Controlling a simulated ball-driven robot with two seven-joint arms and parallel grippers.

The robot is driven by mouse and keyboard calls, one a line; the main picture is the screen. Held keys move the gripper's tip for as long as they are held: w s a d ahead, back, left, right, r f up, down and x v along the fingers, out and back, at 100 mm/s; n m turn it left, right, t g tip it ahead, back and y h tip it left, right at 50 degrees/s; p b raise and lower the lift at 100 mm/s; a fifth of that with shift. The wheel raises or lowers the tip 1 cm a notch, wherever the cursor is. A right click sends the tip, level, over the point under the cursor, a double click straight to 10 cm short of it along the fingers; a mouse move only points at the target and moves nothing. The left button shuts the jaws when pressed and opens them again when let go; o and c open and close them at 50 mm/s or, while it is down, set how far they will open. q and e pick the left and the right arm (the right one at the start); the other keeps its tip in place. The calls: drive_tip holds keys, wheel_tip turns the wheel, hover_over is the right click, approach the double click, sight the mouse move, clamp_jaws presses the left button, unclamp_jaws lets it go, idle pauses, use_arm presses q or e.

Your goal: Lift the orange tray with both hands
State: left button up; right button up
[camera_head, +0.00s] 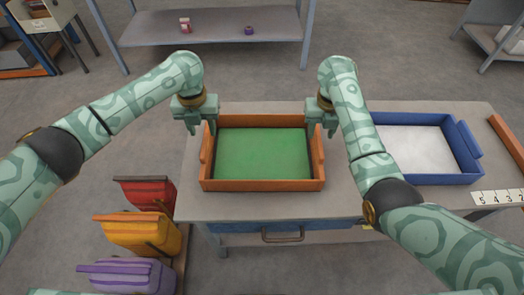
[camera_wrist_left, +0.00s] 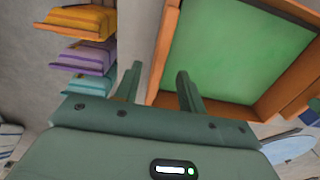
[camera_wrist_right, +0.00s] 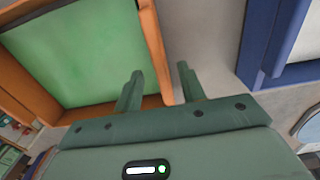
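The orange tray (camera_head: 262,185) with a green inside sits on the grey table, its raised side walls at left and right. My left gripper (camera_head: 200,126) is at the left wall. In the left wrist view its two fingers (camera_wrist_left: 158,88) are apart, with the tray's side wall (camera_wrist_left: 165,45) appearing between them. My right gripper (camera_head: 321,128) is at the right wall. In the right wrist view its fingers (camera_wrist_right: 160,85) are apart, with the tray wall (camera_wrist_right: 153,45) appearing between them. I cannot tell whether either gripper touches the tray.
A blue tray (camera_head: 440,180) with a white inside stands right of the orange tray on the table (camera_head: 345,206). An orange bar (camera_head: 508,140) and a number strip (camera_head: 497,197) lie further right. Red (camera_head: 146,192), yellow (camera_head: 140,234) and purple (camera_head: 125,275) bins stand at lower left.

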sight(205, 138)
use_arm(q)
wheel_tip(205, 138, down, 8)
drive_tip(key=shift+r, duration=0.1)
use_arm(e)
wheel_tip(205, 138, down, 8)
drive_tip(key=shift+r, duration=0.1)
use_arm(q)
clamp_jaws()
use_arm(e)
clamp_jaws()
